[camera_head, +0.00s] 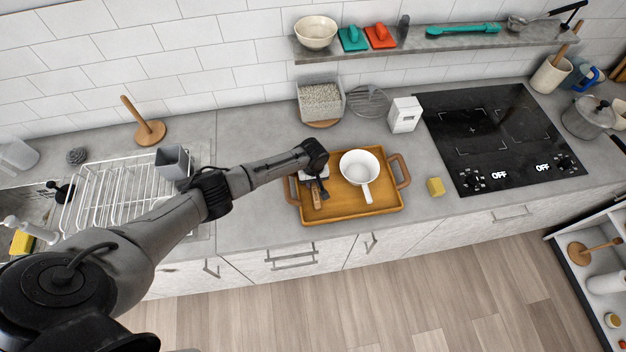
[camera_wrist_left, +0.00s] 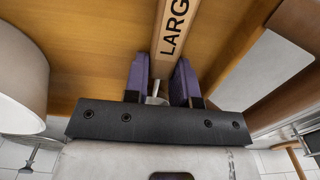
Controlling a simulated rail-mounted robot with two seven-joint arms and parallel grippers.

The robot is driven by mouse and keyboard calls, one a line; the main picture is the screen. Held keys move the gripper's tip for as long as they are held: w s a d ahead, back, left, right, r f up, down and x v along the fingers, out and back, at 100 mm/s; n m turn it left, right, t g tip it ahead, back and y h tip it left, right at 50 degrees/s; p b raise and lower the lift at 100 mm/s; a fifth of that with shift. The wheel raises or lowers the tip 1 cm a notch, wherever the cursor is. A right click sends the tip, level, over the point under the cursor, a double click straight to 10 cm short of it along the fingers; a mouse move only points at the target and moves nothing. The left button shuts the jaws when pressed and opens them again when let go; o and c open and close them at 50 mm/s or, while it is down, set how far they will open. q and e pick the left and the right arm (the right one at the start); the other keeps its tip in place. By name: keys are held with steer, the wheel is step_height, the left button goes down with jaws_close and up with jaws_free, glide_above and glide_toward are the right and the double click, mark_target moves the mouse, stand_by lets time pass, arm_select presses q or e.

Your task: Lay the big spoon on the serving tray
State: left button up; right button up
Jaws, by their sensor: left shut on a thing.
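The serving tray (camera_head: 345,212) is a wooden tray with side handles on the grey counter; its wooden surface fills much of the left wrist view (camera_wrist_left: 90,45). My left gripper (camera_head: 317,192) is over the tray's left part. It is shut on the wooden handle of the big spoon (camera_wrist_left: 176,35), marked "LARG" in the visible part. The handle sits between the two purplish fingers (camera_wrist_left: 160,82). In the head view my arm hides much of the spoon, and I cannot tell whether it touches the tray. My right gripper is out of view.
A white saucepan (camera_head: 358,172) stands on the tray, right of my gripper, its handle towards the front. A wire dish rack (camera_head: 112,200) stands left.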

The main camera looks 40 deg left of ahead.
arm_select(q)
steer(key=o, duration=1)
steer(key=shift+r, duration=0.2)
step_height(320, 180, up, 2)
steer(key=p, duration=0.3)
steer(key=shift+r, duration=0.2)
step_height(320, 180, up, 4)
steer(key=p, duration=0.4)
steer(key=shift+f, duration=0.2)
step_height(320, 180, up, 3)
steer(key=p, duration=0.3)
steer(key=shift+f, duration=0.2)
